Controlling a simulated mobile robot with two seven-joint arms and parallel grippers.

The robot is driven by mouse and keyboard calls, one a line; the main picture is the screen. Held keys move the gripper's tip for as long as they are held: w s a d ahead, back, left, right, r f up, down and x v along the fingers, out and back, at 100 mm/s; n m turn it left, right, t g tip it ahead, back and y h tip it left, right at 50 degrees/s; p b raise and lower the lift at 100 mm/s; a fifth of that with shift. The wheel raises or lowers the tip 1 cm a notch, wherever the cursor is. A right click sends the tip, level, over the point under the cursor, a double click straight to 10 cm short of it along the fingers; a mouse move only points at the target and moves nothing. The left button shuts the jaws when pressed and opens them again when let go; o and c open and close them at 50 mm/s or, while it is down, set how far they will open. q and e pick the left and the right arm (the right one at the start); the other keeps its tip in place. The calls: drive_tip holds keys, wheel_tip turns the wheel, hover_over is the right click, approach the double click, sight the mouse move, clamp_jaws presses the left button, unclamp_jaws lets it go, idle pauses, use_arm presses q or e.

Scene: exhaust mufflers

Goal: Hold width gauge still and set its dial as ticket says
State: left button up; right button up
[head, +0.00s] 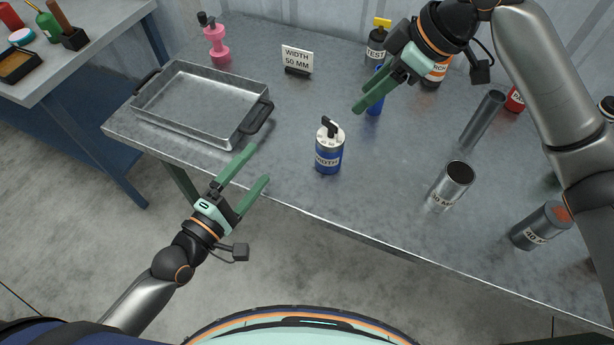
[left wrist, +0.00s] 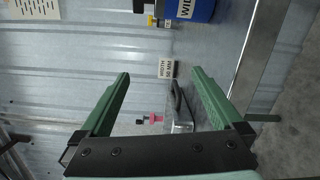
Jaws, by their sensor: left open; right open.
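The width gauge (head: 328,155) is a blue cylinder labelled WIDTH with a white dial top and a black pointer knob. It stands upright near the table's front edge, and part of it shows at the top of the left wrist view (left wrist: 200,10). The ticket (head: 297,60) reads WIDTH 50 MM and stands behind it; it also shows in the left wrist view (left wrist: 166,69). My left gripper (head: 252,170) is open and empty at the front edge, left of the gauge. My right gripper (head: 370,98) is open, above and behind the gauge, partly covering a blue object.
A metal tray (head: 160,118) with black handles lies at the left. A pink bottle (head: 216,45), a TEST container (head: 376,48), and an orange-labelled can (head: 436,75) stand at the back. Metal tubes (head: 450,187) (head: 541,226) (head: 482,120) stand or lie at the right.

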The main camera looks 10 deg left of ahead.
sight(336, 136)
use_arm(q)
drive_tip(key=d+n, duration=0.1)
drive_tip(key=n, duration=0.1)
drive_tip(key=d+r+n, duration=0.1)
drive_tip(key=d+n, duration=0.3)
drive_tip(key=n, duration=0.1)
drive_tip(key=shift+w+d+r+t+h, duration=0.15)
drive_tip(key=shift+w+d+t+h, duration=0.1)
drive_tip(key=shift+t+h, duration=0.15)
drive_tip(key=d+n, duration=0.1)
drive_tip(key=n, duration=0.1)
drive_tip(key=d+f+n, duration=0.1)
drive_tip(key=n, duration=0.2)
drive_tip(key=d+f+n+y, duration=0.1)
drive_tip(key=n, duration=0.1)
drive_tip(key=shift+d+n, duration=0.3)
drive_tip(key=shift+d, duration=0.1)
drive_tip(key=shift+d+f+n+g, duration=0.4)
drive_tip(key=shift+n, duration=0.3)
drive_tip(key=shift+w+d+f, duration=0.1)
drive_tip(key=shift+w+d, duration=0.15)
drive_tip(key=shift+w, duration=0.25)
drive_tip(key=x, duration=1.1)
drive_tip(key=shift+w+d, duration=0.1)
drive_tip(key=shift+w, duration=0.1)
drive_tip(key=c, duration=1.5)
